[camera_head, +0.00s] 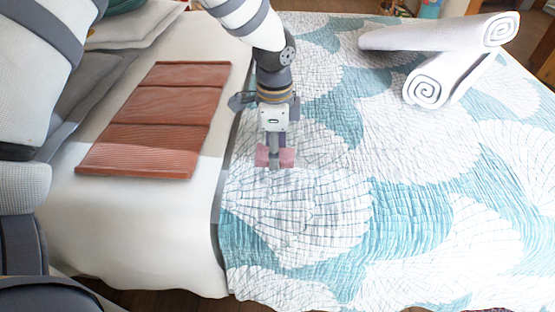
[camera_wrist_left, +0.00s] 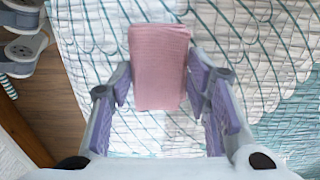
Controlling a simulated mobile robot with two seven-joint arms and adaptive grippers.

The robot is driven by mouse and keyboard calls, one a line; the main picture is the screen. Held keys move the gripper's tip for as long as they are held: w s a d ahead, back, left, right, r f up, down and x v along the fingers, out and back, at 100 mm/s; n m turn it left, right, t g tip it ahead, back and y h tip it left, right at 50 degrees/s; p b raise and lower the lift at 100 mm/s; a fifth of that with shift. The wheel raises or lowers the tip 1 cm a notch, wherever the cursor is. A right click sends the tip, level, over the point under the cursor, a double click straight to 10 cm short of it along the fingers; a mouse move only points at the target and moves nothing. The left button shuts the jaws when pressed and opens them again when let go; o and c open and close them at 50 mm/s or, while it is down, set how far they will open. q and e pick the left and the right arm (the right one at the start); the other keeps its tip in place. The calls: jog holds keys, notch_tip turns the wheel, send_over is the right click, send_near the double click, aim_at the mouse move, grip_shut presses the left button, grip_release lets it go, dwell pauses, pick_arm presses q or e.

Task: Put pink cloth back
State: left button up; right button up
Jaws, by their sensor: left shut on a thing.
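The pink cloth (camera_wrist_left: 160,68) is a small folded block between the two fingers of my left gripper (camera_wrist_left: 163,92) in the left wrist view. My left gripper (camera_head: 275,152) is shut on it, pointing down over the patterned quilt. In the head view, the pink cloth (camera_head: 287,157) shows on both sides of a grey finger, which hides its middle. I cannot tell if the cloth touches the quilt. My right gripper is not in view.
A reddish-brown panelled board (camera_head: 165,105) lies on the white sheet (camera_head: 135,235) at left. Two rolled white towels (camera_head: 435,38) lie crossed at the back right. The blue and white quilt (camera_head: 410,220) is clear in the middle and front.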

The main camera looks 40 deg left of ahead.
pick_arm(q)
notch_tip(320, 180, down, 3)
jog(key=shift+f, duration=0.15)
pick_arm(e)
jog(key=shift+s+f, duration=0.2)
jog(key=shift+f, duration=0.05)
pick_arm(q)
jog(key=o, duration=1)
notch_tip(320, 180, up, 12)
jog(key=shift+r+p, duration=0.15)
jog(key=shift+p, duration=0.6)
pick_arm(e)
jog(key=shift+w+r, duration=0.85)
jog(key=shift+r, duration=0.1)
